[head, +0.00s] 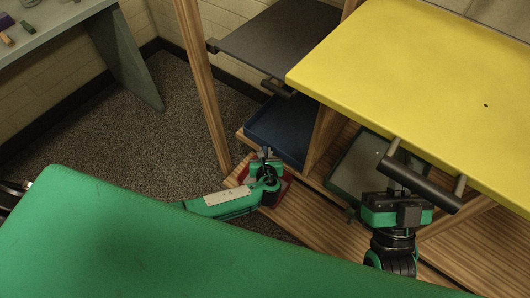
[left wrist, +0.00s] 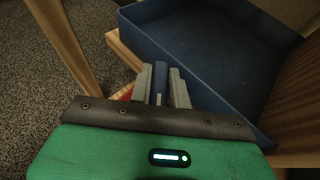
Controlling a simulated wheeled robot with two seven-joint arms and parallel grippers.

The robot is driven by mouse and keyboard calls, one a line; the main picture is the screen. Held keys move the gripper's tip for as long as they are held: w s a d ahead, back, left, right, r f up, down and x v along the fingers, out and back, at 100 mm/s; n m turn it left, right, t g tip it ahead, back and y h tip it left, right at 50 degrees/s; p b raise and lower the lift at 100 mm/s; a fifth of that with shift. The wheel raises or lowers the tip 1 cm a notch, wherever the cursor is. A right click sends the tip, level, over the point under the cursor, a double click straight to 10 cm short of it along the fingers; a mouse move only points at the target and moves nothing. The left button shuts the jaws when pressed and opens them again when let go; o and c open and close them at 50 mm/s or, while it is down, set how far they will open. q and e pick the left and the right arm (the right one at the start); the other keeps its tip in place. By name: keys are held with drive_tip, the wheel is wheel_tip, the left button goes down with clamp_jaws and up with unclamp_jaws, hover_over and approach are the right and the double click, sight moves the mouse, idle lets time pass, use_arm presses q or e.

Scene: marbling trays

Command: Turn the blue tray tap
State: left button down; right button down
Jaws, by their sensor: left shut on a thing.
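The blue tray (head: 278,135) sits on a low wooden shelf, below and left of the yellow top. In the left wrist view the blue tray (left wrist: 215,45) fills the upper right, and its inside looks empty. A narrow blue piece, seemingly the tap lever (left wrist: 160,84), stands at the tray's near side. My left gripper (head: 265,158) is at that side, and its two grey fingers (left wrist: 161,86) are shut on the blue piece. The tap's lower part is hidden. My right gripper (head: 398,196) is at the dark bar of the yellow top; its fingertips are not clear.
The yellow top (head: 420,75) with its dark bar (head: 432,190) is at the right. A dark grey shelf (head: 270,42) is above the blue tray. A grey-green tray (head: 350,172) lies to its right. A red thing (head: 281,188) is under my left gripper. Wooden posts (head: 203,85) stand close by.

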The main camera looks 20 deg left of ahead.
use_arm(q)
drive_tip(key=n+g+y+p, duration=0.2)
drive_tip(key=n+g+y, duration=0.1)
drive_tip(key=n+y, duration=0.1)
drive_tip(key=shift+d+n+y, duration=0.1)
drive_tip(key=shift+n+y, duration=0.2)
drive_tip(key=shift+n, duration=0.3)
drive_tip(key=shift+n+g+y, duration=0.7)
drive_tip(key=shift+g+y, duration=0.1)
drive_tip(key=shift+g, duration=0.1)
drive_tip(key=shift+n+g+y, duration=0.5)
drive_tip(key=shift+n+g, duration=0.2)
drive_tip(key=shift+n, duration=0.1)
use_arm(e)
wheel_tip(320, 180, down, 8)
drive_tip(key=a+g, duration=0.2)
drive_tip(key=g, duration=0.3)
drive_tip(key=shift+w+a+h, duration=0.3)
drive_tip(key=shift+w+a, duration=0.05)
drive_tip(key=shift+w, duration=0.05)
use_arm(q)
drive_tip(key=c, duration=1.6)
unclamp_jaws()
